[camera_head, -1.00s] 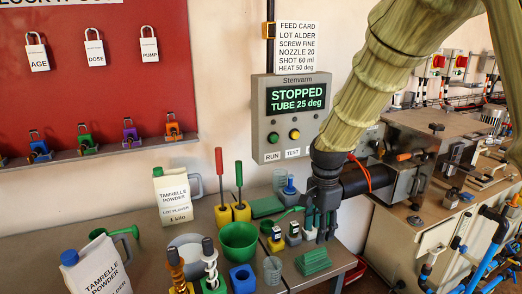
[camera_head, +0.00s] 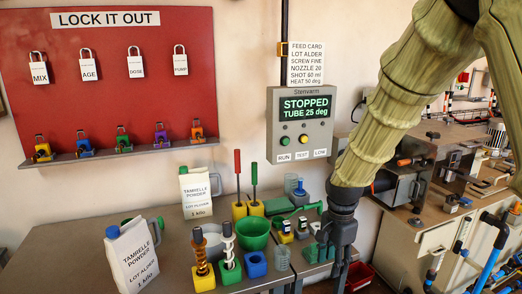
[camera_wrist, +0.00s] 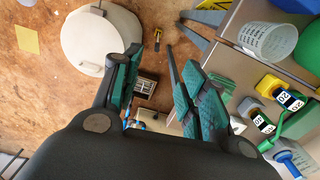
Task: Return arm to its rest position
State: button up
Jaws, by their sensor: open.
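My gripper (camera_head: 335,268) hangs below the black wrist of my tan arm, at the right front end of the bench (camera_head: 90,262). Its fingers point down and cover part of the green ridged block (camera_head: 318,253). In the wrist view, the two teal-padded fingers of my gripper (camera_wrist: 153,58) stand apart with nothing between them. Brown floor and a white round lid (camera_wrist: 98,38) show beyond them.
Powder jugs (camera_head: 131,255), a green cup (camera_head: 253,236) and screws in coloured blocks stand on the bench. The grey control box (camera_head: 303,120) reads STOPPED. A machine bench (camera_head: 440,205) stands right of my arm. A red bin (camera_head: 358,276) sits low beside the bench.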

jog(key=s+d+f+n, duration=0.15)
jog(key=s+f, duration=0.25)
jog(key=f, duration=0.4)
jog(key=s+f+n, duration=0.2)
jog(key=s+f, duration=0.3)
jog(key=f, duration=0.4)
jog(key=s+f+n, duration=0.2)
jog(key=s+f, duration=0.2)
jog(key=f, duration=0.4)
jog(key=s+f+n, duration=0.2)
jog(key=s+f, duration=0.2)
jog(key=s, duration=0.3)
jog(key=s+d+f+n, duration=0.1)
jog(key=s+f+n, duration=0.2)
jog(key=s+f, duration=0.2)
jog(key=s+d+f+n, duration=0.1)
jog(key=s+f, duration=0.3)
jog(key=s, duration=0.7)
jog(key=shift+f+n, duration=0.3)
jog(key=shift+n, duration=0.35)
